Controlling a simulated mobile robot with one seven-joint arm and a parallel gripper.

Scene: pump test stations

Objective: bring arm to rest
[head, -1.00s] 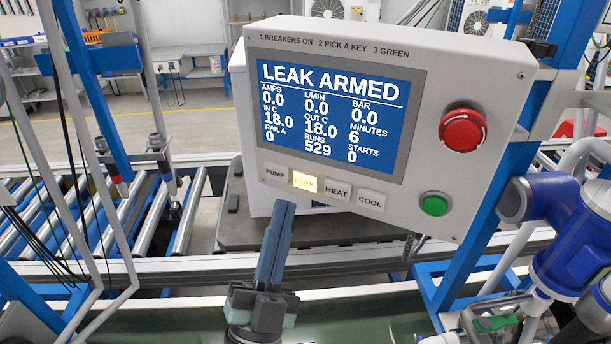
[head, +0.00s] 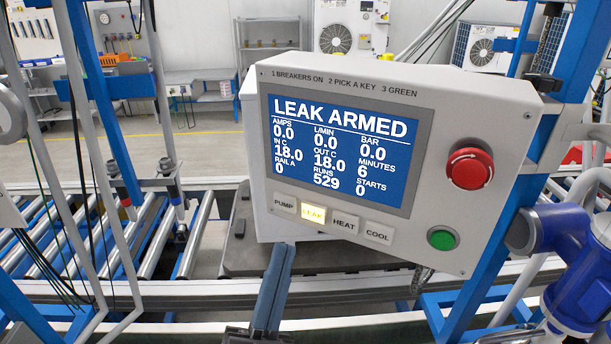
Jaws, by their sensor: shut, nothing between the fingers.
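My gripper (head: 281,252) shows at the bottom centre of the head view, its two blue-grey fingers shut together with nothing between them. Its tips point up and stand in the picture just below the control panel's lower left edge, apart from the keys. The control panel (head: 467,232) is a tilted white box with a blue screen (head: 342,150) that reads LEAK ARMED, with RUNS 529 and STARTS 0. The LEAK key (head: 313,213) is lit yellow. The PUMP, HEAT and COOL keys are unlit. A red stop knob (head: 469,168) and a green button (head: 442,238) sit on the right.
A roller conveyor (head: 150,235) lies at the left behind white upright tubes and hanging cables. A blue post (head: 565,120) and a blue pump with pipes (head: 580,290) stand close at the right. A dark pallet (head: 240,245) lies behind the panel. Open floor shows farther back.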

